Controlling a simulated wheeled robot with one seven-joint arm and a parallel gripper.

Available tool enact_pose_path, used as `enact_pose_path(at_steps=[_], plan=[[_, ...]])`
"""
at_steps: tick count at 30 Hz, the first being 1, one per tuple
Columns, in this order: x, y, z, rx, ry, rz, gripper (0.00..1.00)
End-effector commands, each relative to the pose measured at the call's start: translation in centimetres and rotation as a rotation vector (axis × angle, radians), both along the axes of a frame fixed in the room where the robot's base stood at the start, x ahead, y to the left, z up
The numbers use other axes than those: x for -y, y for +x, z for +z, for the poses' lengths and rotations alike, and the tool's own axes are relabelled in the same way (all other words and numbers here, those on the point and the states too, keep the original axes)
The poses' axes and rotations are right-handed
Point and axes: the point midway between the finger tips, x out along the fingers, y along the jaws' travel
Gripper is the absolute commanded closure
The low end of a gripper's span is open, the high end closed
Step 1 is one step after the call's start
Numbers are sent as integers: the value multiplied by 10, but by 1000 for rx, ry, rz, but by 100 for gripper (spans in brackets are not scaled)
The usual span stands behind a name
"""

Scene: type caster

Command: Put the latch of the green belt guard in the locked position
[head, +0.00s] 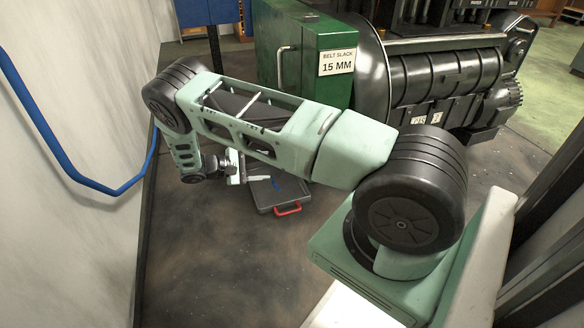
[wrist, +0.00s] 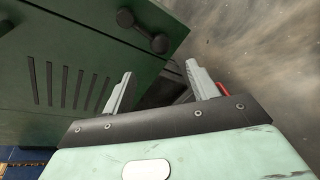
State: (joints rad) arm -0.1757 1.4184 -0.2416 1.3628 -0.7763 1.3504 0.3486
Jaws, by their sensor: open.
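The green belt guard (head: 275,40) stands at the back centre in the head view, partly behind my arm. A light bar handle (head: 281,64) is on its face. In the wrist view the guard (wrist: 30,60) fills the upper left, with vent slots. A dark dumbbell-shaped part (wrist: 143,30), perhaps the latch, sits near its edge; I cannot tell its position setting. In the head view my gripper (head: 237,167) is small and low, left of centre, beyond my forearm.
A grey case (head: 275,187) with a red handle lies on the floor near my gripper. A black machine (head: 440,75) stands right of the guard. A blue pipe (head: 65,150) runs along the left wall. The floor in front is clear.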

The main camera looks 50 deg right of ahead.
Motion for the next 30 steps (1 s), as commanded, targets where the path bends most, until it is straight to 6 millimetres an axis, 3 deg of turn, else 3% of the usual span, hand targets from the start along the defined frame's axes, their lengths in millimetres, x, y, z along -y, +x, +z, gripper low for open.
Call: enact_pose_path(at_steps=[9,15,21,30], plan=[[56,-31,-21,0,2,-3,41],[82,-45,-29,-1,1,-2,41],[94,-51,-32,1,1,0,41],[95,-52,-32,1,2,1,44]])
